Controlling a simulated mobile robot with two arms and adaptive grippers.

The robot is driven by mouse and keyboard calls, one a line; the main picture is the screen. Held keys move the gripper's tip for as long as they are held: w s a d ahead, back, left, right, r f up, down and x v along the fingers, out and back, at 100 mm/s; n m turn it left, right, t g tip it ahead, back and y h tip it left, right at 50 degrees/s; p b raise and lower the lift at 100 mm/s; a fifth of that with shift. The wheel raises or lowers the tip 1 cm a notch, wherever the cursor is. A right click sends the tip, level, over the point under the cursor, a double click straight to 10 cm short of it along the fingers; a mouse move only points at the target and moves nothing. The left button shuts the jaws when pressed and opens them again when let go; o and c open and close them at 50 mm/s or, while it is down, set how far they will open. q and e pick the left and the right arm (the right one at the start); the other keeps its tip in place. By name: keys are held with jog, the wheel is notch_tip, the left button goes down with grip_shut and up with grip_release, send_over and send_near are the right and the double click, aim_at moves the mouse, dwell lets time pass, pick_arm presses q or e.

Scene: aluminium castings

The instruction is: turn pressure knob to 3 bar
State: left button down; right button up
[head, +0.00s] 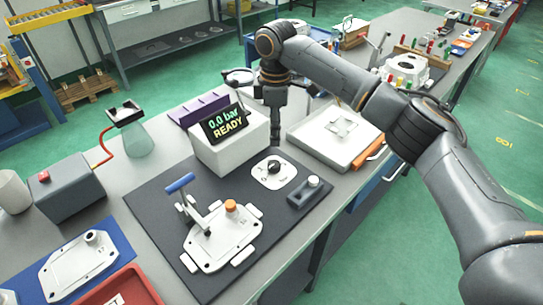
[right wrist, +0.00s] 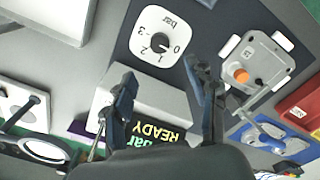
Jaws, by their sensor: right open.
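The pressure knob (head: 274,168) is a round black knob on a white plate, lying on the dark mat right of the fixture. In the right wrist view the knob (right wrist: 159,43) has a dial marked 0, 1, 2, 3 and "bar"; its exact pointer direction is too small to tell. The display (head: 224,124) on the white box reads "0.0 bar READY". My right gripper (head: 276,143) points down just behind the knob, above the mat. In the wrist view its two fingers (right wrist: 163,78) are apart, with nothing between them, and the knob lies beyond their tips. My left gripper is not in view.
A casting in a clamp fixture (head: 222,240) with a blue handle stands left of the knob. The white box (head: 238,150) stands close behind and left. A white tray (head: 312,148) lies behind right.

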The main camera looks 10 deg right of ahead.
send_over(274, 164)
notch_tip(274, 164, down, 6)
jog(key=shift+s+r+p, duration=0.1)
jog(key=shift+p, duration=0.25)
notch_tip(274, 164, down, 5)
jog(key=shift+d+f, duration=0.1)
jog(key=shift+f, duration=0.35)
jog(key=shift+c, duration=0.4)
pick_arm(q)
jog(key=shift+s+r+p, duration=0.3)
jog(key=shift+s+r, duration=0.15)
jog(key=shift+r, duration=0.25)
pick_arm(e)
jog(key=c, duration=1.1)
